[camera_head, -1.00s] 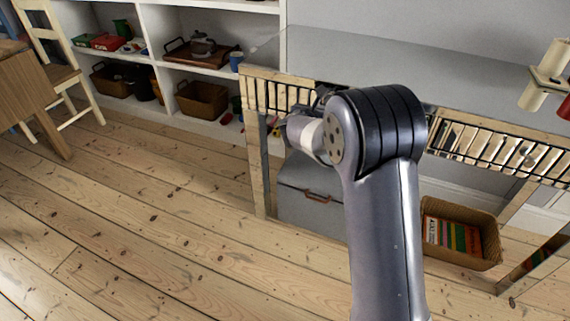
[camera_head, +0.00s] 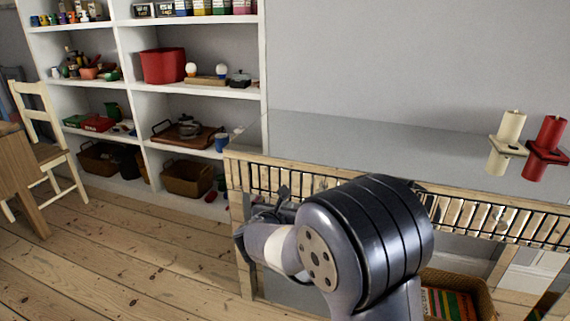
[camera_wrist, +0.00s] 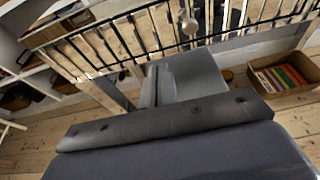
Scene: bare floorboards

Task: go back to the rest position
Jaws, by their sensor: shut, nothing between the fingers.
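My gripper (camera_head: 272,205) shows small and dark in the head view, beyond the white and grey wrist of my arm. It is in front of the slatted rail of the grey-topped table, apart from any object I can make out. It is shut and holds nothing. My arm is folded up in the lower middle of the head view and hides part of the table front. In the wrist view a broad grey part of my own arm fills the bottom, and the fingertips cannot be made out clearly.
The grey-topped table (camera_head: 330,135) has a cream holder (camera_head: 507,145) and a red one (camera_head: 546,150) on the right. A white shelf unit (camera_head: 125,85) stands behind left, a chair (camera_head: 45,150) far left. A basket with books (camera_wrist: 283,75) is under the table. Floorboards at left are clear.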

